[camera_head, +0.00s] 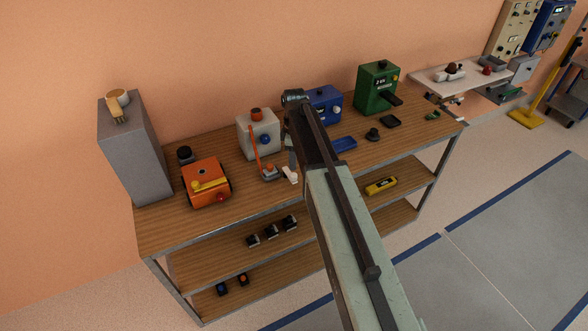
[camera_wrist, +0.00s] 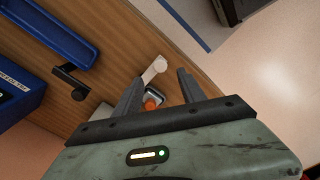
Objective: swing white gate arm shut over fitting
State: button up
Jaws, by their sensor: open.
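The white gate arm (camera_head: 290,175) shows as a small white piece near the bench's front edge, below my gripper. The fitting also seems to show in the head view (camera_head: 270,172), left of the white arm. My gripper (camera_wrist: 161,76) is open, its two dark fingers spread on either side of the white arm and fitting in that view. I cannot tell whether either finger touches. My arm hides part of the bench.
An orange machine (camera_head: 206,183), a white machine (camera_head: 258,135), a blue machine (camera_head: 324,105) and a green machine (camera_head: 377,88) stand on the wooden bench. A blue tray (camera_head: 344,144) lies to the right. A black lever (camera_wrist: 70,79) is left of my fingers.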

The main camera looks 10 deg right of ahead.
aim_at(294, 175)
notch_tip(294, 175, down, 8)
jog(key=b, duration=0.8)
jog(key=shift+f, duration=0.15)
grip_shut()
dwell(0.8)
